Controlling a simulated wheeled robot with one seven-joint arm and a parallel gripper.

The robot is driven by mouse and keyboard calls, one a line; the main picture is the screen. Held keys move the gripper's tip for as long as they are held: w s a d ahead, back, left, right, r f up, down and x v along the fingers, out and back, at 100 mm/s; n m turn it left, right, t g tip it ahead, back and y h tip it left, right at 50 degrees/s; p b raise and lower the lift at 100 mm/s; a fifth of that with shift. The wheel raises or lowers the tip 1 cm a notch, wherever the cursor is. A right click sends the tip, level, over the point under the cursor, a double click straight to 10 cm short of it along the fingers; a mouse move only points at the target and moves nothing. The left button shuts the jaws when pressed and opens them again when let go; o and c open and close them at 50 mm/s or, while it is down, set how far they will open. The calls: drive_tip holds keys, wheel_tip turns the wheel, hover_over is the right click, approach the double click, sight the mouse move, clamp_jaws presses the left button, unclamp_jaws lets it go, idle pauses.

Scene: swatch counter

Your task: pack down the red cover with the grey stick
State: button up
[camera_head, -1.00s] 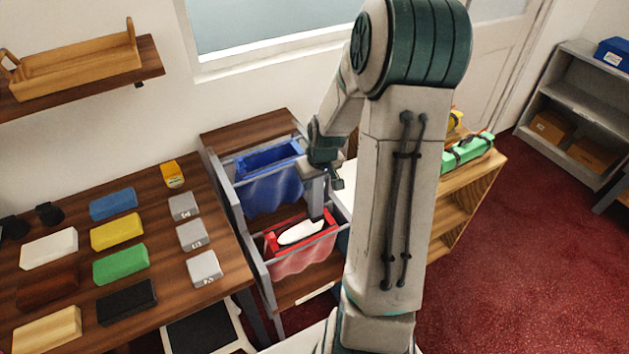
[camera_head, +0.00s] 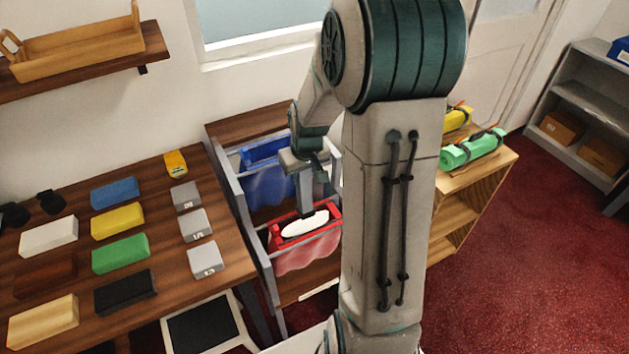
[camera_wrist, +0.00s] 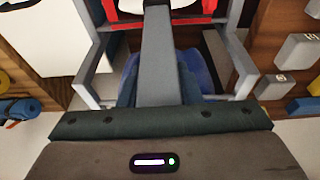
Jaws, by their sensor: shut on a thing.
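The red cover (camera_head: 308,257) hangs as a wavy, see-through sheet from a red rim in the front bay of a grey-railed stand. A white oval (camera_head: 305,224) shows inside the rim. The red rim also shows at the top of the wrist view (camera_wrist: 118,17). My gripper (camera_head: 308,165) is shut on the grey stick (camera_wrist: 158,62), above the stand. In the head view the stick points down behind the red rim; whether its lower end touches anything I cannot tell. The gripper's fingertips are hard to make out.
A blue cover (camera_head: 270,187) hangs in the back bay, close to my gripper. A brown table (camera_head: 165,225) at the left holds coloured blocks and several grey tags. A wooden shelf unit (camera_head: 470,200) with green and yellow rolls stands at the right. Red carpet (camera_head: 520,270) there is free.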

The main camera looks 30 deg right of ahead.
drive_tip(key=shift+s+a+f+b, duration=0.1)
drive_tip(key=shift+a+f+b, duration=0.4)
drive_tip(key=shift+a+b, duration=0.3)
drive_tip(key=shift+s+a+f+b, duration=0.1)
drive_tip(key=shift+a+f+b, duration=0.35)
drive_tip(key=shift+a+b, duration=0.4)
drive_tip(key=shift+s+a+f+b, duration=0.1)
drive_tip(key=shift+a+f+b, duration=0.4)
drive_tip(key=shift+a+b, duration=0.3)
wheel_tip(320, 180, down, 9)
drive_tip(key=b, duration=0.7)
drive_tip(key=shift+b, duration=0.35)
wheel_tip(320, 180, up, 11)
drive_tip(key=p, duration=0.7)
drive_tip(key=shift+p, duration=0.4)
idle(0.7)
